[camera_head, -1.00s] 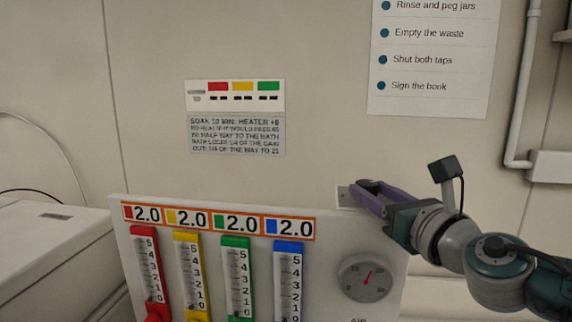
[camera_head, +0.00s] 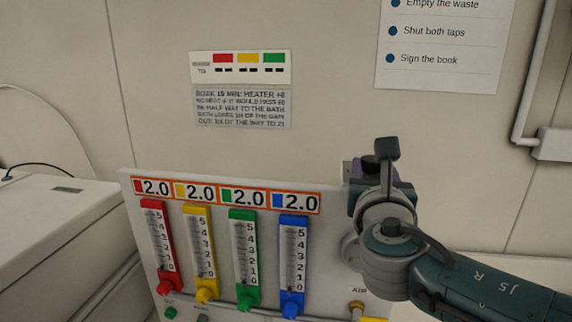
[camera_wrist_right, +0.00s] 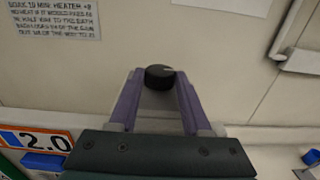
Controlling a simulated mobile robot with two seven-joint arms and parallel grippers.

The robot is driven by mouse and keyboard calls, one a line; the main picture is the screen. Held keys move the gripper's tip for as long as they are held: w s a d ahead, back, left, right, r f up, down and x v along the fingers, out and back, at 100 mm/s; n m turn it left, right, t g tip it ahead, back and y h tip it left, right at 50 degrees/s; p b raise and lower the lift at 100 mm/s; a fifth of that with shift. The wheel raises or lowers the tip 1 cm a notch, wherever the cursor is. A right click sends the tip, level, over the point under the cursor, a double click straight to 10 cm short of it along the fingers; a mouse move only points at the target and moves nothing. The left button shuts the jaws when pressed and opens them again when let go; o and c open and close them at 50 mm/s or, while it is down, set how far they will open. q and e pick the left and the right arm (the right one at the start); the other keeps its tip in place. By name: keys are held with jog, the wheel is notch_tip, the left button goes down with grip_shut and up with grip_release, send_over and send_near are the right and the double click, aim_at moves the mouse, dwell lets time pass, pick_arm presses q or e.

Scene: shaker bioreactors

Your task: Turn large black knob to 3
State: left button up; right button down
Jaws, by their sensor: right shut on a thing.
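The large black knob (camera_wrist_right: 159,78) shows in the right wrist view, with a small pale mark on its top edge. My right gripper (camera_wrist_right: 160,86) has its two purple fingers on either side of the knob and is shut on it. In the head view my right gripper (camera_head: 372,165) is at the top right corner of the white panel, seen mostly from behind. The knob is hidden there by the gripper and wrist. The numbers around the knob cannot be read. My left gripper is not in view.
The white panel (camera_head: 137,205) carries red, yellow, green and blue flow meters, each labelled 2.0 above. My right arm covers the panel's right side. A brass AIR fitting (camera_head: 357,306) sits below. A white box (camera_head: 50,240) stands at left. Signs hang on the wall.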

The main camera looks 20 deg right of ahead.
jog(key=shift+c, duration=1.8)
grip_release()
jog(key=shift+s, duration=0.1)
jog(key=shift+s+a, duration=0.2)
jog(key=shift+s, duration=0.05)
jog(key=b+v, duration=0.1)
jog(key=v, duration=0.8)
